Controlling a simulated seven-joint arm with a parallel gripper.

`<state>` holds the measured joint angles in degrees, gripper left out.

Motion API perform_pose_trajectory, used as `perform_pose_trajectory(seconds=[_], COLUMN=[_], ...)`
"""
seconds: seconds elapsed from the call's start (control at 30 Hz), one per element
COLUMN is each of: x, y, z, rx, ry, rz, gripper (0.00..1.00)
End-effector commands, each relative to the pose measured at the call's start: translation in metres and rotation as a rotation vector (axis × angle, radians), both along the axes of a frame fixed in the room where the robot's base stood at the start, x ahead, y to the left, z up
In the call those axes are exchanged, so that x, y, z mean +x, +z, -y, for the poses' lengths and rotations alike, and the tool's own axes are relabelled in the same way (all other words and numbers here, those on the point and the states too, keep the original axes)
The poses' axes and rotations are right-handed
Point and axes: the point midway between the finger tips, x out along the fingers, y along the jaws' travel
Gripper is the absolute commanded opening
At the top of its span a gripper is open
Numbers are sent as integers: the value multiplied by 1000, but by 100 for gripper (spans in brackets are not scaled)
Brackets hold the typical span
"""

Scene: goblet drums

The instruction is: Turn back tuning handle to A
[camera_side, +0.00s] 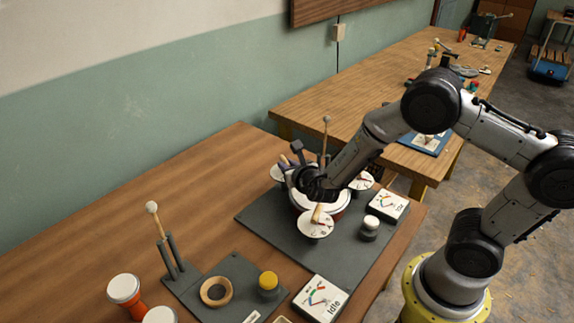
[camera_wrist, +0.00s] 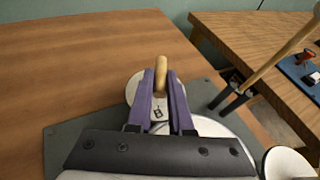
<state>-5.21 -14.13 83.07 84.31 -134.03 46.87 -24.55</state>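A goblet drum (camera_side: 338,212) stands on a dark grey base plate (camera_side: 262,228) in the side view, mostly hidden by my arm. Round white dials with wooden handles surround it: a front dial (camera_side: 315,232), a right dial (camera_side: 362,184) and a far-left dial (camera_side: 277,176). My gripper (camera_wrist: 161,78) is at the far-left dial, its purple fingers on both sides of a wooden tuning handle (camera_wrist: 161,68). The fingers appear closed on the handle.
A mallet (camera_side: 326,121) stands upright behind the drum, close to my gripper. A white-topped button (camera_side: 371,224) and a display card (camera_side: 388,204) sit at right. In front are a second plate with a yellow button (camera_side: 268,281), an "Idle" card (camera_side: 320,299) and another mallet (camera_side: 152,208).

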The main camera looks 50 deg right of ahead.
Motion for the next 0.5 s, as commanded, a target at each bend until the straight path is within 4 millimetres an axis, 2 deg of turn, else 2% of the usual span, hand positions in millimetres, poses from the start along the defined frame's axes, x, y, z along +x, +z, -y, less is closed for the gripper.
perform_pose_trajectory(seconds=[0.5], x=[1], y=[0], z=[-2], rx=[0], ry=[-36], rz=[-1], gripper=[0])
